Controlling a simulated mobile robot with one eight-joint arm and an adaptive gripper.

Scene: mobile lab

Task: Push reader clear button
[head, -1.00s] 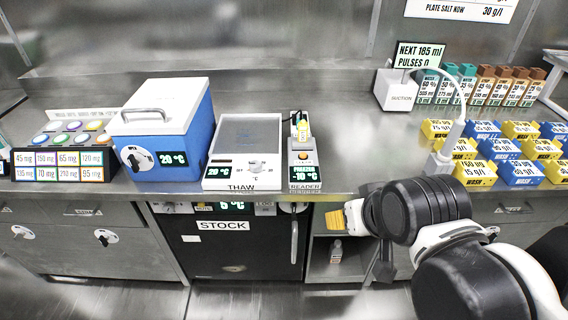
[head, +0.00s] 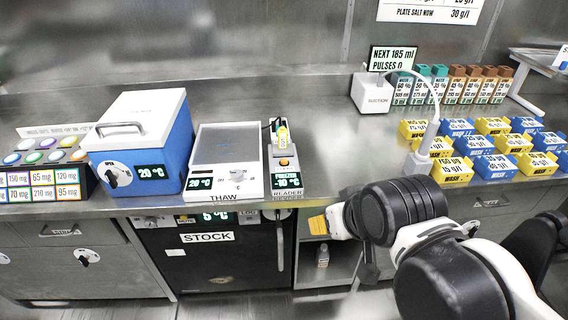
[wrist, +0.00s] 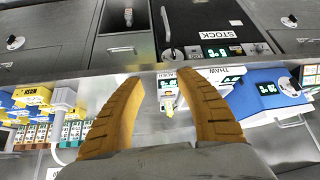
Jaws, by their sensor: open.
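The reader (head: 284,176) is a slim white unit on the bench, right of the thaw plate. My gripper (head: 318,225) hangs in front of the bench edge, to the lower right of the reader. In the wrist view, my gripper (wrist: 160,85) is open and empty, with the reader (wrist: 167,86) showing between its ribbed yellow fingers, beyond the tips.
The thaw plate (head: 227,188) adjoins the reader on the left, with a blue 20 °C box (head: 140,140) further left. Yellow and blue wash racks (head: 452,173) and a suction unit (head: 371,92) stand right. Bare bench (head: 330,150) lies right of the reader.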

